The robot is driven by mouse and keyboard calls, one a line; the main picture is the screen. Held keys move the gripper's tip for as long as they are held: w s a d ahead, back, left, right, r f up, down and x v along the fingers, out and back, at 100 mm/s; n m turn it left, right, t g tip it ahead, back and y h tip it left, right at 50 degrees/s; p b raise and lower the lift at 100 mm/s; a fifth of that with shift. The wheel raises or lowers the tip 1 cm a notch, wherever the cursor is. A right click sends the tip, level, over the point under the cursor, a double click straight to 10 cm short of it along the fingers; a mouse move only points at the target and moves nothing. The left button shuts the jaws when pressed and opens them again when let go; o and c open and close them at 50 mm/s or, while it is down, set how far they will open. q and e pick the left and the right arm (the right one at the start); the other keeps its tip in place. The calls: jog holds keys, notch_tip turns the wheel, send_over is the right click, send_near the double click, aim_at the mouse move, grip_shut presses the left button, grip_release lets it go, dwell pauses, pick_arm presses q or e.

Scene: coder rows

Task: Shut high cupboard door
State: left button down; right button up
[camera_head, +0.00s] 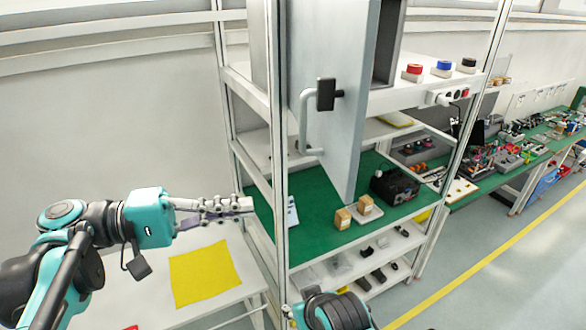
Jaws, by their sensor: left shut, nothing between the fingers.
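The cupboard door (345,110) is a tall grey panel at the upper middle. It stands open, swung out toward me from the cupboard (388,45) on the high shelf. A grey bar handle (304,120) and a black latch block (326,94) are on its face. My left gripper (250,204) is shut and empty, below and to the left of the handle, apart from the door. My right arm (335,310) shows only in part at the bottom edge; its gripper is not visible.
A metal rack post (280,180) stands between my left gripper and the door. The green worktop (310,235) holds small boxes (342,219) and a black device (394,186). A white table (150,312) with a yellow sheet (204,273) lies below my left arm.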

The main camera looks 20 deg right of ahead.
pick_arm(q)
jog(key=r, duration=0.2)
jog(key=p, duration=0.3)
send_near(339, 185)
jog(key=d, duration=0.4)
jog(key=s+d, duration=0.1)
jog(key=d, duration=0.1)
jog(key=shift+d, duration=0.1)
jog(key=shift+s+d+f, duration=0.1)
jog(key=shift+s+d, duration=0.05)
jog(key=shift+d, duration=0.1)
